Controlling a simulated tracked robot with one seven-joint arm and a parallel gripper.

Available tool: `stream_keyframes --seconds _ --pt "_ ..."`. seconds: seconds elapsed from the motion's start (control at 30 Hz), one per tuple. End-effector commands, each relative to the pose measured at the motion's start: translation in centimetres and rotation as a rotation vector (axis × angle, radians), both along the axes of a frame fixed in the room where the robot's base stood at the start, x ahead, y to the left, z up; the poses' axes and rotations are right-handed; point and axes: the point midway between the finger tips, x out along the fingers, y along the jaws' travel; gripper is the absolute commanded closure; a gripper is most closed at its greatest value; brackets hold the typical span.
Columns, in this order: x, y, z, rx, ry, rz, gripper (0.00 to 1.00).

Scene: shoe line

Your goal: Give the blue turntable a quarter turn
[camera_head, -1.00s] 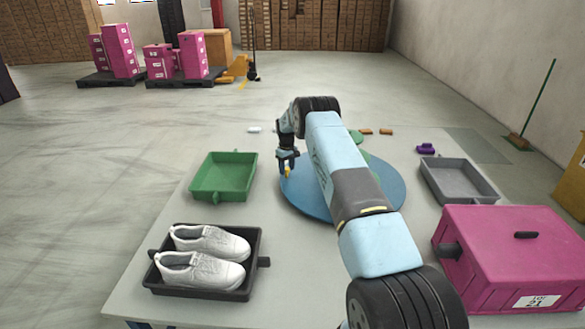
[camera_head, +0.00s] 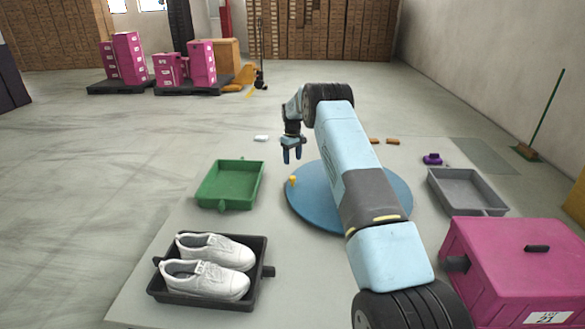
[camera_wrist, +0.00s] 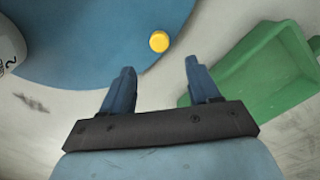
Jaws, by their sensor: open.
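The blue turntable (camera_head: 312,207) is a flat round disc in the middle of the table, partly hidden behind my arm. A small yellow peg (camera_head: 293,181) stands near its left edge. In the wrist view the peg (camera_wrist: 159,41) shows as a yellow round top near the rim of the turntable (camera_wrist: 95,35). My gripper (camera_head: 292,160) is open and empty, with its fingers pointing down above the peg and apart from it. In the wrist view the peg appears beyond the gap between the fingertips (camera_wrist: 159,66).
A green tray (camera_head: 203,196) lies left of the turntable, and a black tray (camera_head: 205,303) with white shoes (camera_head: 207,279) stands at front left. A grey tray (camera_head: 455,202) and a pink box (camera_head: 510,270) stand on the right. Small items lie along the back.

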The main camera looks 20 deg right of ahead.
Motion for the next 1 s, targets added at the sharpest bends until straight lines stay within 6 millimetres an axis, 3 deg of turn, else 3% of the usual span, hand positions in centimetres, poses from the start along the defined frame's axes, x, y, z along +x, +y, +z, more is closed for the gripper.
stream_keyframes --seconds 0.23,0.73,0.87,1.0 --pt "-0.1 0.0 2.7 0.000 0.000 0.000 0.39" --pt "-0.2 0.1 3.8 -0.001 -0.004 -0.002 0.39" --pt "-0.8 0.4 6.5 -0.003 -0.018 -0.010 0.39" --pt "-2.3 0.9 11.4 -0.006 -0.044 -0.030 0.39"
